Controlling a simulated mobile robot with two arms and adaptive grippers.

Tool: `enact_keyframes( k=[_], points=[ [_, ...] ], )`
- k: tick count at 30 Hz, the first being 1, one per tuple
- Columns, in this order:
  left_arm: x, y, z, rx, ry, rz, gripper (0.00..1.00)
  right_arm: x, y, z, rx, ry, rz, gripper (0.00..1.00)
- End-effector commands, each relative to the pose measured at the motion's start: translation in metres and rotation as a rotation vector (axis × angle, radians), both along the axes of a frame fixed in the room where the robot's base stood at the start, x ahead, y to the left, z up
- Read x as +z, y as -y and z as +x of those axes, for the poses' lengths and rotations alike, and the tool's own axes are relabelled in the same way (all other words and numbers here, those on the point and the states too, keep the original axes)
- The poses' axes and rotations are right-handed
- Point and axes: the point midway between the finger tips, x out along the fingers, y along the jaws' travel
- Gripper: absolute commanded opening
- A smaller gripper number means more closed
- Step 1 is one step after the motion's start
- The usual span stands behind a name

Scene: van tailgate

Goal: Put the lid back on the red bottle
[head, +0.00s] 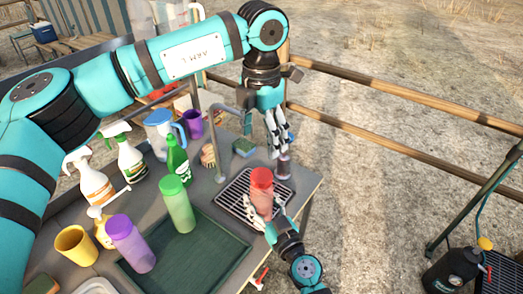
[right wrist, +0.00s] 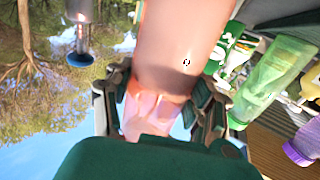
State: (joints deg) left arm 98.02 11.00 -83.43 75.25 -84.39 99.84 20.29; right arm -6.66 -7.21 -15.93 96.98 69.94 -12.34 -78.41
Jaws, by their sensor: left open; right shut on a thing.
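The red bottle (head: 261,186) is upright over the black rack at the counter's right end. My right gripper (head: 258,210) is shut around its lower part. In the right wrist view the bottle (right wrist: 180,45) fills the middle, between the fingers of the gripper (right wrist: 160,105). My left gripper (head: 279,142) is open, fingers pointing down, behind and above the bottle. A small greyish cylinder with a dark top (head: 284,167) is just below its fingertips; I cannot tell whether they touch. I cannot make out a separate lid, nor whether the bottle's mouth is open.
A green bottle (head: 177,205), a purple bottle (head: 131,244) and a yellow cup (head: 76,246) stand left. Spray bottles (head: 125,158), a dark green bottle (head: 177,160) and a tap (head: 218,140) are behind. A dark green tray (head: 185,258) is in front. The rack (head: 232,196) is beside the bottle.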

Motion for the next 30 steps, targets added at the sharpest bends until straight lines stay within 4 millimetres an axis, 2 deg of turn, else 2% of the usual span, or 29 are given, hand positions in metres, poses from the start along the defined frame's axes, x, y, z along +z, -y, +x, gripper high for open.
enact_keyframes(
  k=[3, 11, 12, 18, 26, 30],
  points=[
    [0.0074, 0.0004, -0.0002, -0.001, -0.001, -0.001, 0.73, 0.0002, 0.0000, 0.0000, 0.000, 0.000, 0.000, 0.00],
    [0.0089, 0.0004, -0.0004, -0.001, -0.001, -0.001, 0.73, 0.0003, 0.0000, 0.0000, 0.000, 0.001, 0.000, 0.00],
    [0.0088, 0.0004, -0.0004, -0.001, -0.001, -0.001, 0.73, 0.0003, 0.0000, 0.0000, 0.000, 0.001, 0.000, 0.55],
    [0.0086, 0.0004, -0.0004, -0.001, -0.001, -0.001, 0.73, 0.0003, 0.0000, 0.0001, 0.000, 0.000, 0.000, 0.81],
    [0.0084, 0.0003, -0.0003, -0.001, -0.001, -0.001, 0.73, 0.0001, 0.0001, -0.0003, 0.000, 0.000, 0.000, 0.82],
    [0.0084, 0.0003, -0.0003, -0.001, -0.001, -0.001, 0.73, -0.0010, 0.0049, -0.0083, -0.001, -0.001, -0.003, 0.82]
  ],
)
